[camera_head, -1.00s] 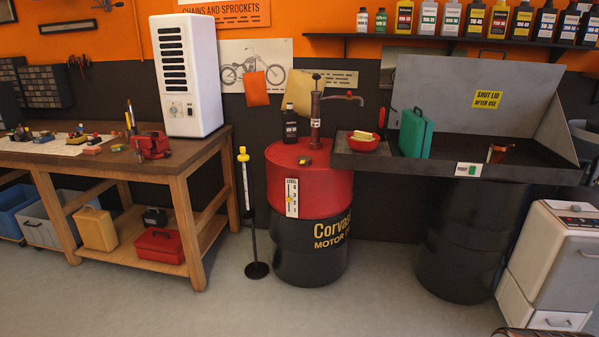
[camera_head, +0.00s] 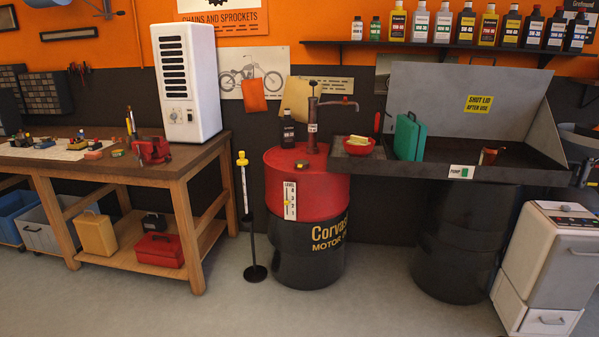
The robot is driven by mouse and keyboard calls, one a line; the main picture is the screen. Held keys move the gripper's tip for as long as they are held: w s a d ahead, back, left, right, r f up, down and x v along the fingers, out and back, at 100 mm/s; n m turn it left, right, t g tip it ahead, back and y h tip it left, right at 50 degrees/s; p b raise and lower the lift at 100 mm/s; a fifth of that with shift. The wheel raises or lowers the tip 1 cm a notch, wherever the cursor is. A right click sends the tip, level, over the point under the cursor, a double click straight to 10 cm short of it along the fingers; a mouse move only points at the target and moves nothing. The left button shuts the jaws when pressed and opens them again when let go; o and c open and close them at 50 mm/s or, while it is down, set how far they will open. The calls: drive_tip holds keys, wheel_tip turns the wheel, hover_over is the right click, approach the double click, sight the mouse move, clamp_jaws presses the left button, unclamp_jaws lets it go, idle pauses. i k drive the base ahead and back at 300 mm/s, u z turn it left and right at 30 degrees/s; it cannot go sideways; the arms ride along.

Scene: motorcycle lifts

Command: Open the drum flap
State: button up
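A red and black drum (camera_head: 305,200) marked "Corvas… Motor" stands upright on the floor near the picture's middle. Its lid holds a dark hand pump (camera_head: 312,128), a dark bottle (camera_head: 288,132) and a small dark piece with a yellow top (camera_head: 301,164). A white level plate (camera_head: 290,201) with a yellow marker is on its side. I cannot tell which part is the flap, or whether one is open. A second, all-black drum (camera_head: 465,245) stands under a grey sink tray, which hides its top. My gripper is not in view.
The sink (camera_head: 440,170) has a raised lid marked "Shut lid after use". A floor stand (camera_head: 247,220) is close left of the red drum. A wooden bench (camera_head: 185,180) is at left, a white cabinet (camera_head: 545,265) at right. The floor (camera_head: 370,300) in front is clear.

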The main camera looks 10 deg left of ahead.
sight(301, 163)
drive_tip(key=u, duration=0.05)
drive_tip(key=i, duration=0.55)
drive_tip(key=u, duration=1)
drive_tip(key=i, duration=0.75)
drive_tip(key=u, duration=0.55)
drive_tip(key=i, duration=1.95)
drive_tip(key=z, duration=0.7)
drive_tip(key=i, duration=0.6)
drive_tip(key=z, duration=0.4)
